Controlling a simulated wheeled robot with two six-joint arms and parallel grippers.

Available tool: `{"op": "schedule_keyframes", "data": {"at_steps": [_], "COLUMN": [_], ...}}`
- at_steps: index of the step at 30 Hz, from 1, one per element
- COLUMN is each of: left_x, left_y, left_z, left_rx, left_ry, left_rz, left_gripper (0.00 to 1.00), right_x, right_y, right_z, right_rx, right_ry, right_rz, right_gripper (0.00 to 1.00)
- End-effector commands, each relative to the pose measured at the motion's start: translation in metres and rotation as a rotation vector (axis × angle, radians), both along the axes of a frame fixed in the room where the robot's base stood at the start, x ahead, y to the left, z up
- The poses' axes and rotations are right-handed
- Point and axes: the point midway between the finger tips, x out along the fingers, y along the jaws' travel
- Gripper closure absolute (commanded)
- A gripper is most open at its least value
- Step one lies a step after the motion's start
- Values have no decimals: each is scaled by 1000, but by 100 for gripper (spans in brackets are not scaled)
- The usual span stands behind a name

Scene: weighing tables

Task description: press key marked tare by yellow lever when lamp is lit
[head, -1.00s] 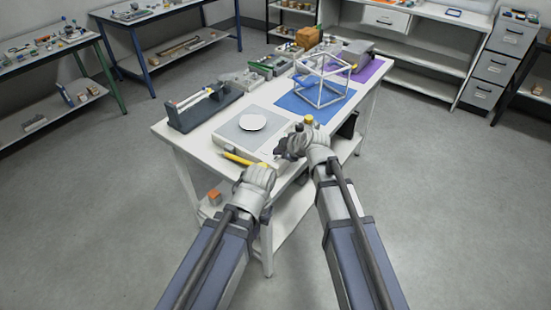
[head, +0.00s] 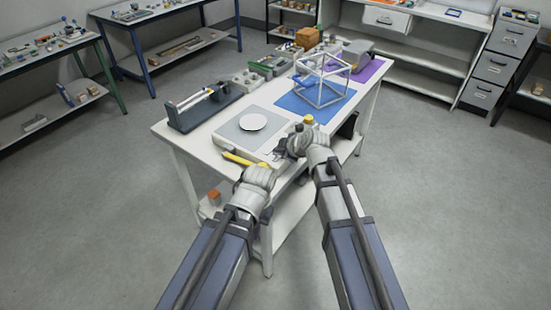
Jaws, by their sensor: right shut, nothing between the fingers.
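A white weighing scale (head: 229,141) with a grey top and a round white pan (head: 253,122) stands on the near part of the white table. A yellow lever (head: 238,159) lies along its front edge. My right gripper (head: 281,152) is shut and empty at the scale's front right corner. It covers that corner; no key marking or lit lamp can be made out. Whether it touches the scale cannot be told. My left gripper (head: 263,169) is just in front of the scale, near the lever's right end; its fingers are hidden behind the wrist.
A small yellow-topped object (head: 309,120) stands right of the scale. A blue mat (head: 290,103) with a white wire-frame cube (head: 322,80) lies behind it. A dark balance-like device (head: 205,108) stands at the left edge. An orange block (head: 214,196) is on the lower shelf.

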Motion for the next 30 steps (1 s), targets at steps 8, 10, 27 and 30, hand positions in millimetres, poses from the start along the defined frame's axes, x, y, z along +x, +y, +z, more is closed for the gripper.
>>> {"op": "schedule_keyframes", "data": {"at_steps": [8,10,27,30], "left_x": [0,0,0,0], "left_y": [0,0,0,0], "left_z": [0,-1,-8,-9], "left_rx": [0,0,0,0], "left_ry": [0,0,0,0], "left_rz": [0,0,0,0], "left_gripper": [100,100,100,100], "right_x": [0,0,0,0], "right_y": [0,0,0,0], "right_z": [0,-1,-8,-9], "right_rx": [0,0,0,0], "right_ry": [0,0,0,0], "right_rz": [0,0,0,0], "right_gripper": [100,100,100,100]}}
